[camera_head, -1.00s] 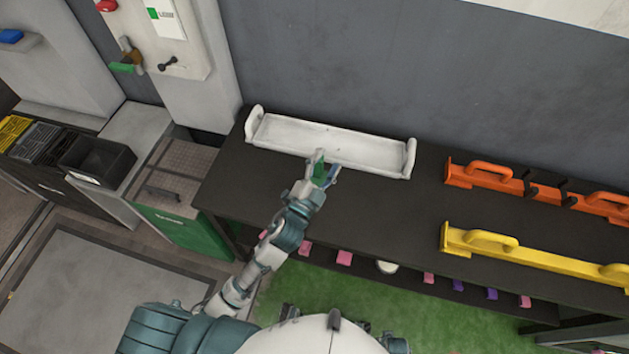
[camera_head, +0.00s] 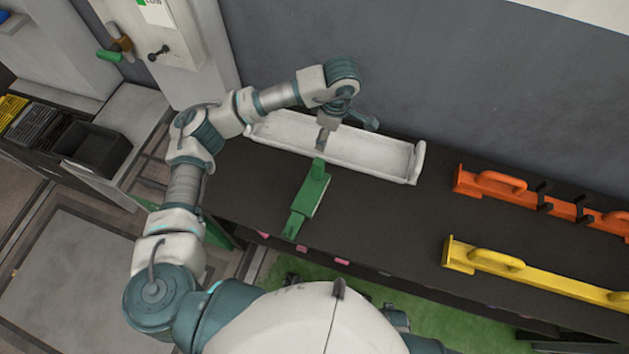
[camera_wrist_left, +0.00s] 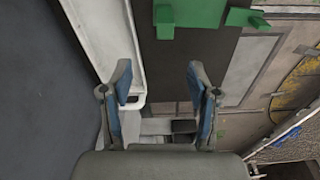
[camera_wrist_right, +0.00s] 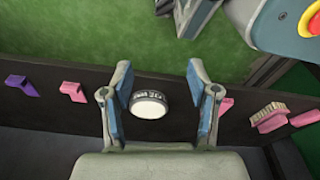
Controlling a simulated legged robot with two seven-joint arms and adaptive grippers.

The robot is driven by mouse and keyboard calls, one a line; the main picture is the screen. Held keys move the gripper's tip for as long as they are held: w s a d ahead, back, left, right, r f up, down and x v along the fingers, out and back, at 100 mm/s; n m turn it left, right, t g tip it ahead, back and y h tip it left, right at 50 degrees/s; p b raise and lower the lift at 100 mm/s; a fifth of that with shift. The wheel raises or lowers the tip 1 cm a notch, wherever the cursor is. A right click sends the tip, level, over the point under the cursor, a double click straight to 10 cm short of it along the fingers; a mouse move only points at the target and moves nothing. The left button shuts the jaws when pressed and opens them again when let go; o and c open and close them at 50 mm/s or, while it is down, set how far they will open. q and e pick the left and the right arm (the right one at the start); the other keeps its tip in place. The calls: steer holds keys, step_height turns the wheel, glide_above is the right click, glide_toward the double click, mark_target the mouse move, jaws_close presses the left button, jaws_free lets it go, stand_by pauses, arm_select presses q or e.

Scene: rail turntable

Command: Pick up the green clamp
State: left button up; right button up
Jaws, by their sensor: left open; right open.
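The green clamp (camera_head: 309,203) lies on the dark table, in front of the white tray (camera_head: 395,162). The clamp (camera_wrist_left: 195,14) also shows at the top edge of the left wrist view, partly cut off and outside the fingers. My left gripper (camera_head: 325,138) is over the tray, behind the clamp's far end in the head view. In the left wrist view the left gripper (camera_wrist_left: 158,78) is open with nothing between its fingers. My right gripper (camera_wrist_right: 158,78) is open and empty, facing the table's lower shelf; I cannot make it out in the head view.
Orange (camera_head: 500,184) and yellow (camera_head: 540,278) handled bars lie on the table to the right. A grey wall stands behind. A black bin (camera_head: 95,150) is at the left. Pink blocks (camera_wrist_right: 73,91) and a round white-faced item (camera_wrist_right: 149,105) sit on the lower shelf.

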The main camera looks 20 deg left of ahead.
mark_target(316, 158)
arm_select(q)
steer(key=f, duration=0.3)
steer(key=a+f, duration=0.1)
steer(key=f, duration=0.3)
steer(key=a+f, duration=0.1)
steer(key=f, duration=0.3)
steer(key=shift+w+a+f, duration=0.1)
steer(key=shift+a, duration=0.05)
steer(key=f, duration=0.5)
steer(key=shift+s+f, duration=0.35)
jaws_close()
